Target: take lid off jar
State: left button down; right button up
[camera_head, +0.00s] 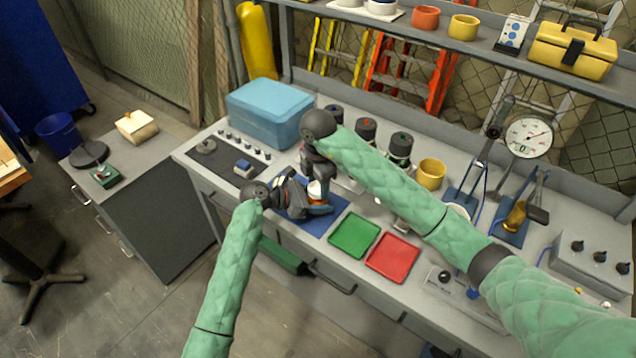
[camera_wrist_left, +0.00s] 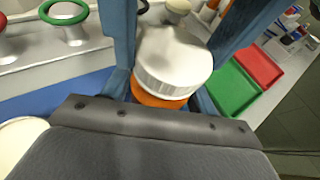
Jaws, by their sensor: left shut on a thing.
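The jar (camera_head: 319,209) is orange and stands over the blue mat (camera_head: 333,226). Its white ribbed lid (camera_head: 315,189) sits on top. In the left wrist view, the lid (camera_wrist_left: 172,65) is above the orange jar body (camera_wrist_left: 160,98), between the blue fingers of my left gripper (camera_wrist_left: 170,88). My left gripper (camera_head: 312,208) comes in from the left and is shut on the jar. My right gripper (camera_head: 318,170) points down just above the lid; its fingertips are too small and dark to show if they are open or whether they touch the lid.
A green tray (camera_head: 354,235) and a red tray (camera_head: 393,257) lie right of the mat. A blue box (camera_head: 270,108) stands at the back left. Dark canisters (camera_head: 400,145) and a yellow cup (camera_head: 430,174) stand behind my right arm. Part of a white round thing (camera_wrist_left: 20,140) shows in the wrist view.

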jog(key=shift+n, duration=1.7)
jog(key=o, duration=1.1)
jog(key=shift+r, duration=0.1)
jog(key=shift+r, duration=2.15)
jog(key=shift+c, duration=0.2)
notch_tip(320, 180, up, 3)
jog(key=m, duration=0.2)
jog(key=shift+f+m, duration=0.15)
jog(key=shift+m, duration=0.15)
jog(key=shift+r+m, duration=0.25)
jog(key=shift+m, duration=0.15)
jog(key=shift+f, duration=3.85)
